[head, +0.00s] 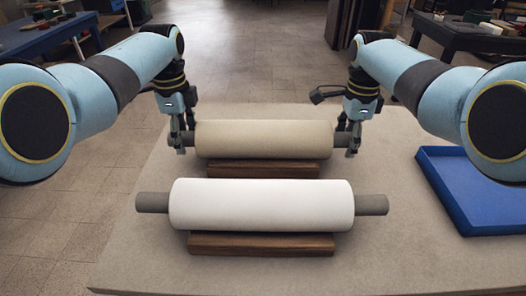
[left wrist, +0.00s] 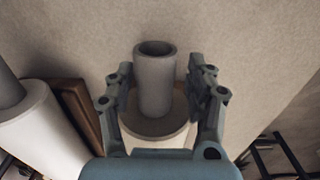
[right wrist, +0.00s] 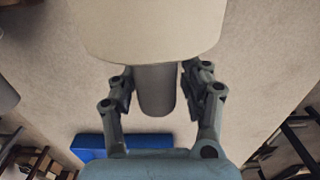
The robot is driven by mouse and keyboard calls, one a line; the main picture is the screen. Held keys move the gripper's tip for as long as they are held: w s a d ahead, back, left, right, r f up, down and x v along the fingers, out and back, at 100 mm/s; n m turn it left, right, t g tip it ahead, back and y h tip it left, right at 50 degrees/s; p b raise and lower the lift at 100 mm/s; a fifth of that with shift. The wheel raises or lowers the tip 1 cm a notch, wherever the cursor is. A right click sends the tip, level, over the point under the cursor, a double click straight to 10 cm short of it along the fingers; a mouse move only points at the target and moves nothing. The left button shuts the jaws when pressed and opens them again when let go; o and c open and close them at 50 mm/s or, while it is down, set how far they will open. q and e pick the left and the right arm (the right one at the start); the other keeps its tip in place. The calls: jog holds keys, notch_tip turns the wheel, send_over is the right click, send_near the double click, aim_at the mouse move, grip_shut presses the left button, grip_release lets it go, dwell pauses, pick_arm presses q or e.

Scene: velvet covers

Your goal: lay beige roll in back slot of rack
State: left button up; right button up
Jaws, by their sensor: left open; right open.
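The beige roll (head: 264,139) lies level above the back wooden rack piece (head: 262,169) in the head view, with grey core ends sticking out. Whether it rests in that slot or hangs just over it I cannot tell. My left gripper (head: 182,143) is open, its fingers on either side of the left core end (left wrist: 154,85). My right gripper (head: 348,143) is open around the right core end (right wrist: 155,92). The fingers show gaps to the core in both wrist views. A white roll (head: 262,205) lies on the front wooden rack piece (head: 262,244).
The rack pieces stand on a beige-topped table (head: 120,262). A blue tray (head: 450,195) lies at the table's right side, empty where visible. Dark tables stand farther back on the tiled floor. The table's front left is clear.

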pick_arm(q)
notch_tip(320, 180, up, 11)
jog(key=shift+r, duration=0.15)
pick_arm(e)
jog(key=shift+r, duration=0.35)
pick_arm(q)
jog(key=shift+r, duration=0.1)
pick_arm(e)
notch_tip(320, 180, up, 11)
jog(key=shift+r, duration=0.1)
